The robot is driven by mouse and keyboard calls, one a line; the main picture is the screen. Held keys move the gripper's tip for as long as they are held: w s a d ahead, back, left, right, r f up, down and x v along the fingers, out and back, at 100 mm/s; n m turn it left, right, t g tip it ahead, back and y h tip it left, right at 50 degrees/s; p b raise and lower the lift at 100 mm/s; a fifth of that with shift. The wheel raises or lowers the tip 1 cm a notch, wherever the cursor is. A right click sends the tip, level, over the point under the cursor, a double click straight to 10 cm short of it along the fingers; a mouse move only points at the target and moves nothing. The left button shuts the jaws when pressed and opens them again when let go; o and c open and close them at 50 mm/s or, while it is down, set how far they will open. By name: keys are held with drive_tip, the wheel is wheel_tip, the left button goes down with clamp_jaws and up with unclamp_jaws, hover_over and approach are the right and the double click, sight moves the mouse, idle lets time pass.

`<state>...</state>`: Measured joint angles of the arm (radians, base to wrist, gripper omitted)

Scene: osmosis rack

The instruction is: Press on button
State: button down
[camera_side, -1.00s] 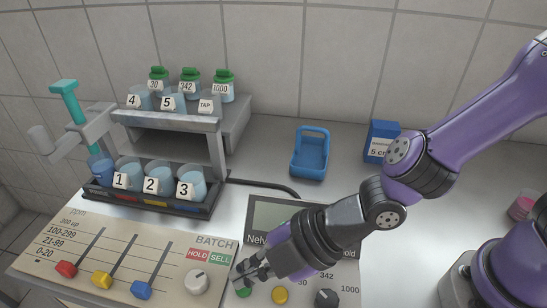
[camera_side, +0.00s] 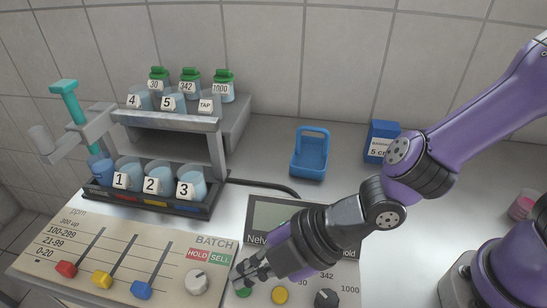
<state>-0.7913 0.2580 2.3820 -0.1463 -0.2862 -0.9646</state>
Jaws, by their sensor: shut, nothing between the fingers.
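A green button (camera_side: 243,292) sits at the lower left of the grey control panel (camera_side: 349,270). A yellow button (camera_side: 280,295) and a black knob (camera_side: 326,299) are to its right. My gripper (camera_side: 240,280) is shut and empty, pointing left and down, with its fingertips at the green button. The fingers cover part of the button, and I cannot tell whether they touch it. My gripper and wrist also cover part of the panel's dark screen (camera_side: 268,213).
A beige panel (camera_side: 120,255) with red, yellow and blue sliders and a white knob (camera_side: 195,282) lies to the left. A rack (camera_side: 150,203) of numbered beakers stands behind it. A blue tray (camera_side: 310,155) and a blue box (camera_side: 381,142) are farther back.

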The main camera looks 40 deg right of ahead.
sight(250, 286)
drive_tip(key=shift+f, duration=0.15)
drive_tip(key=shift+f, duration=0.3)
drive_tip(key=shift+f, duration=0.35)
idle(0.4)
drive_tip(key=shift+r, duration=0.8)
drive_tip(key=shift+r, duration=3)
